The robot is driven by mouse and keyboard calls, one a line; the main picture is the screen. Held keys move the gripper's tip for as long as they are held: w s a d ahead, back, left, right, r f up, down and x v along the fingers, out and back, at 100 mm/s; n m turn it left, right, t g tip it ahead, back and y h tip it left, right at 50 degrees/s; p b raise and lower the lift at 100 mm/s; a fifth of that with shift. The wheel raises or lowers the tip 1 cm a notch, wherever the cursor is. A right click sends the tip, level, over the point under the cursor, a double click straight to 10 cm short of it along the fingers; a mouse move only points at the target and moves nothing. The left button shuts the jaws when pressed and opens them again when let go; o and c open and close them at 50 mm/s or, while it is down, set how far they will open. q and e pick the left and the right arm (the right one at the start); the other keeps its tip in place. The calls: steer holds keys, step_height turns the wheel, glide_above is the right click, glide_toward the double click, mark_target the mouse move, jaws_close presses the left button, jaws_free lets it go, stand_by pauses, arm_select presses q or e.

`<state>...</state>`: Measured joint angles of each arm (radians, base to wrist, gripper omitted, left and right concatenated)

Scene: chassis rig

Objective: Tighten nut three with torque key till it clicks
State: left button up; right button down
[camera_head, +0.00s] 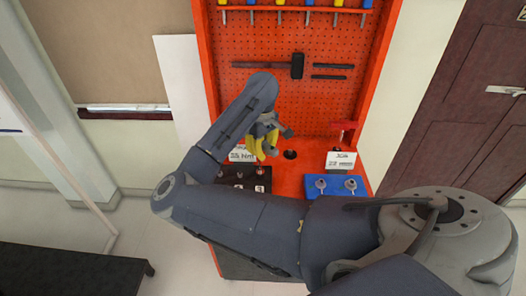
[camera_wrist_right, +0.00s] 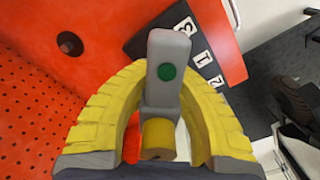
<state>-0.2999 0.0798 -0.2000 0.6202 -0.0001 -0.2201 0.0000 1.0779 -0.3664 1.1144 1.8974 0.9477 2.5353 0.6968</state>
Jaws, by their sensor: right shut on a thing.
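My right gripper (camera_head: 263,147) has yellow fingers and hangs over the red bench, beside the black block (camera_head: 234,172). It is shut on the torque key (camera_wrist_right: 163,50), a grey tool with a round green spot that shows in the right wrist view between the curved fingers. The black block also shows in the right wrist view (camera_wrist_right: 160,38), with numbered white labels; one reads 3. The torque key covers part of the block there. Small nut-like parts sit on the block in the head view. I cannot tell whether the key touches nut three. My left gripper is out of view.
A blue block (camera_head: 322,192) with two metal pieces stands at the bench's right. A white sign (camera_head: 341,160) stands behind it. A dark round hole (camera_head: 290,154) lies in the bench top.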

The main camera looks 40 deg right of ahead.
steer(key=m, duration=0.7)
steer(key=a+m, duration=0.1)
steer(key=m, duration=0.2)
steer(key=shift+w, duration=0.2)
steer(key=shift+n, duration=0.3)
steer(key=shift+r, duration=2.5)
